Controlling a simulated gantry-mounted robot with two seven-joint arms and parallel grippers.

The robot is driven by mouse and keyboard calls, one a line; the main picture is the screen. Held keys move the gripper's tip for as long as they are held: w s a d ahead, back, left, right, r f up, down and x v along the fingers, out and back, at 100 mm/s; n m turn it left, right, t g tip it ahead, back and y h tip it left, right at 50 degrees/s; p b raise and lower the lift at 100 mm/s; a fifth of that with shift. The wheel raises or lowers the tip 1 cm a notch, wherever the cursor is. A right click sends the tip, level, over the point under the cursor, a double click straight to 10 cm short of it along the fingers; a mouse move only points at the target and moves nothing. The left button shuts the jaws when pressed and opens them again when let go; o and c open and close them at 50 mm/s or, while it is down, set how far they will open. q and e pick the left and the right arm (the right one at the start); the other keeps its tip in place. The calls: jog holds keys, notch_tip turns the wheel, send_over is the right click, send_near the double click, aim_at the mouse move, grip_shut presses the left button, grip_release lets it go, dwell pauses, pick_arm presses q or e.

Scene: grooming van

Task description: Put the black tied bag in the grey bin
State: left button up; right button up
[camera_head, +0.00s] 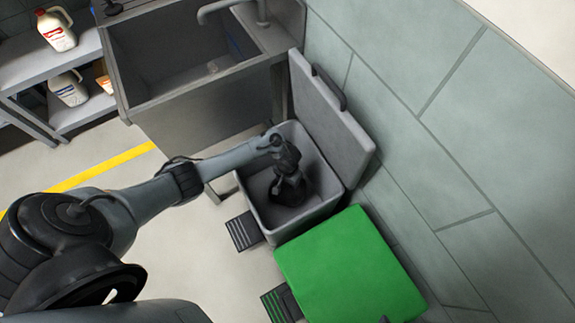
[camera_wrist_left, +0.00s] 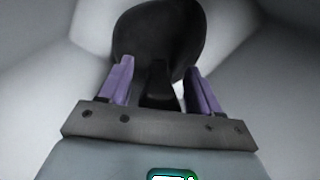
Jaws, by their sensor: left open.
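The grey bin (camera_head: 322,187) stands below the sink with its lid (camera_head: 335,115) up against the wall. My left gripper (camera_head: 287,180) reaches down into the bin's opening. The black tied bag (camera_head: 289,193) is inside the bin, just under the gripper, which partly hides it. In the left wrist view the dark rounded bag (camera_wrist_left: 160,35) lies just beyond the purple fingers of the left gripper (camera_wrist_left: 159,72), its narrow neck between them. The fingers stand apart, with a gap to the neck on each side. Whether the bag rests on the bin floor is hidden. My right gripper is not in view.
A bin with a green lid (camera_head: 350,265), shut, stands beside the grey bin. The grey bin's pedal (camera_head: 243,232) sticks out at its front. A metal sink (camera_head: 190,60) is behind, and a shelf (camera_head: 50,65) with bottles is at the upper left. The tiled wall is close on the right.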

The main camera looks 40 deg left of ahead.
pick_arm(q)
jog(key=shift+r, duration=0.5)
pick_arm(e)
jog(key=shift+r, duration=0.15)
pick_arm(q)
notch_tip(320, 180, up, 11)
jog(key=p, duration=0.7)
jog(key=shift+p, duration=0.4)
jog(key=shift+d+r, duration=0.1)
jog(key=shift+r, duration=0.3)
jog(key=shift+d+r+p, duration=0.1)
jog(key=shift+d+p, duration=0.1)
jog(key=shift+p, duration=0.1)
jog(key=s+d+r+m+t, duration=0.3)
jog(key=s+d+r, duration=0.2)
jog(key=d, duration=0.4)
jog(key=s+a+r, duration=0.3)
jog(key=s+r, duration=0.9)
jog(key=r, duration=0.1)
jog(key=shift+a+r+t, duration=0.25)
jog(key=shift+r+t, duration=0.05)
jog(key=shift+t, duration=0.1)
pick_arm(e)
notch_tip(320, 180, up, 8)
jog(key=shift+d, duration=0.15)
